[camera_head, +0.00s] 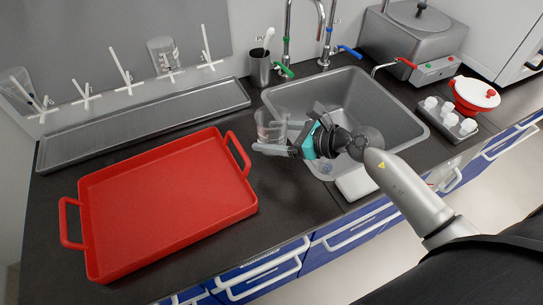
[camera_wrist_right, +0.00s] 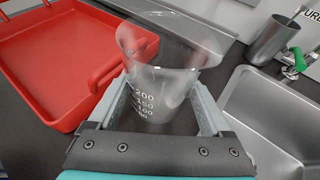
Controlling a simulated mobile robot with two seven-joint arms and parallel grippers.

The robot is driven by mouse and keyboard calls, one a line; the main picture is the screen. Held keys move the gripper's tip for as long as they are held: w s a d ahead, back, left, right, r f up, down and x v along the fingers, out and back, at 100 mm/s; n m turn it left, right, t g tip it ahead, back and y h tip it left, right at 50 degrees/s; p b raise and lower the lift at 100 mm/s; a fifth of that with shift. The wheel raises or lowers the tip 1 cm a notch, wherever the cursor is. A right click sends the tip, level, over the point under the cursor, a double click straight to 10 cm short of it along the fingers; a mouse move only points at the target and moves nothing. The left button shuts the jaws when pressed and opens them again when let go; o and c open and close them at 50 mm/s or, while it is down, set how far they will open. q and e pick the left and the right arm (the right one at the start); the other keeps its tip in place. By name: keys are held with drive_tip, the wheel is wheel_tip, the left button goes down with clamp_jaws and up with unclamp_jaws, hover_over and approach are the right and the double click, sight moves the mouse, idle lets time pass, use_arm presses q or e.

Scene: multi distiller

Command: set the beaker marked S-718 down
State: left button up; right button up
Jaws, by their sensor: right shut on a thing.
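A clear glass beaker (camera_head: 270,128) with white volume marks is between the fingers of my right gripper (camera_head: 278,138), at the left edge of the sink. In the right wrist view the beaker (camera_wrist_right: 158,85) stands upright between the two fingers, which are shut on it. Its S-718 label cannot be read here. I cannot tell whether its base touches the counter or hangs above it. My left gripper is not in view.
An empty red tray (camera_head: 160,200) with two handles lies left of the beaker. The grey sink (camera_head: 400,105) is to the right. A drying rack (camera_head: 140,122) with pegs, a metal cup (camera_head: 260,68) and taps stand behind. Dark counter lies between tray and sink.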

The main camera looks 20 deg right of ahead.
sight(272, 161)
drive_tip(key=shift+f+b, duration=0.95)
drive_tip(key=shift+f, duration=2.05)
drive_tip(key=shift+f, duration=0.25)
drive_tip(key=o, duration=1.3)
drive_tip(key=shift+r, duration=0.1)
